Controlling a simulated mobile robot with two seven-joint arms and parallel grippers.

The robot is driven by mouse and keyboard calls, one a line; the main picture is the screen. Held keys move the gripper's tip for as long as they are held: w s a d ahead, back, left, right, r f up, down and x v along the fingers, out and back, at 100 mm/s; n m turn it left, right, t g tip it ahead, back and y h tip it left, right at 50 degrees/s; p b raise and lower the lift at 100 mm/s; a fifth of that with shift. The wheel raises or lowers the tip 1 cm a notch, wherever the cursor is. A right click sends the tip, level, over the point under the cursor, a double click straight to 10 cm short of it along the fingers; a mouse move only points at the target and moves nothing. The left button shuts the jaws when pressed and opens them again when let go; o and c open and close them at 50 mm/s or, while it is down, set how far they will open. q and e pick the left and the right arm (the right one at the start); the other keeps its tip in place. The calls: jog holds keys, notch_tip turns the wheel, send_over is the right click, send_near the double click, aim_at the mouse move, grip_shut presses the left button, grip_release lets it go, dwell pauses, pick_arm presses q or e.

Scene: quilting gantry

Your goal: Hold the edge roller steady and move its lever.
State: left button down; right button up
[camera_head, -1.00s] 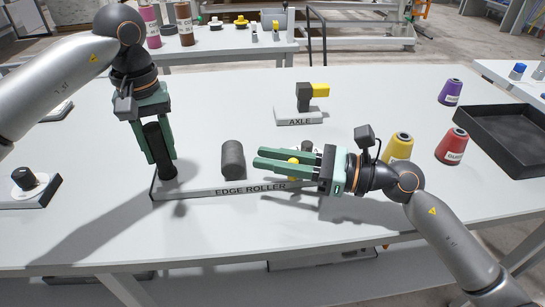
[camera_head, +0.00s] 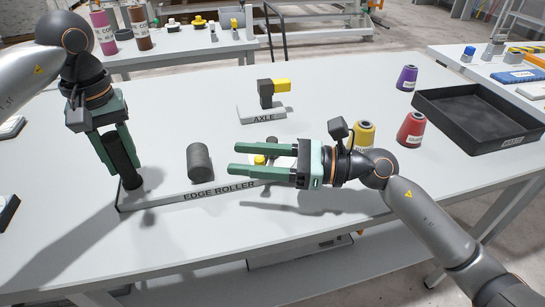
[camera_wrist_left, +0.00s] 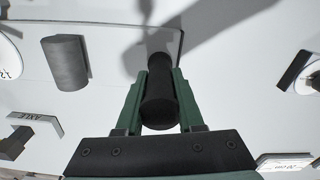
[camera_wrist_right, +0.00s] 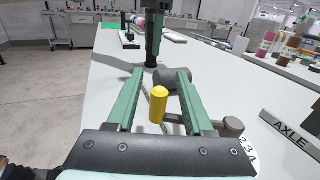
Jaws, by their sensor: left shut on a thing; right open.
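The edge roller is a long pale base (camera_head: 160,199) labelled EDGE ROLLER, with a dark grey roller (camera_head: 200,162) and a black upright post (camera_head: 131,182) at its left end. My left gripper (camera_head: 121,152) is shut on the post, which also shows in the left wrist view (camera_wrist_left: 159,99). The yellow-tipped lever (camera_head: 259,160) is at the base's right part, partly hidden by my right gripper (camera_head: 232,159). My right gripper is open, its fingers on either side of the yellow tip. The tip stands between them in the right wrist view (camera_wrist_right: 159,106); contact cannot be told.
The AXLE block (camera_head: 261,113) with a yellow piece stands behind the roller. Yellow (camera_head: 364,136), red (camera_head: 411,129) and purple (camera_head: 406,78) cones and a black tray (camera_head: 480,130) are to the right. The table's front middle is clear.

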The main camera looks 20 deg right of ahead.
jog(key=v, duration=1)
jog(key=shift+s+d, duration=0.15)
jog(key=shift+d, duration=0.3)
jog(key=shift+c, duration=1.3)
jog(key=d+g+h, duration=0.1)
jog(key=d, duration=0.2)
jog(key=d+r+n+g, duration=0.1)
jog(key=d, duration=0.1)
jog(key=d+g+h, duration=0.1)
jog(key=d, duration=0.2)
jog(key=shift+s+d+r+n+h, duration=0.3)
jog(key=shift+s+d+r, duration=0.05)
jog(key=shift+r, duration=0.05)
grip_shut()
jog(key=x, duration=0.9)
jog(key=r+x, duration=0.1)
jog(key=x, duration=0.3)
jog(key=shift+a, duration=0.45)
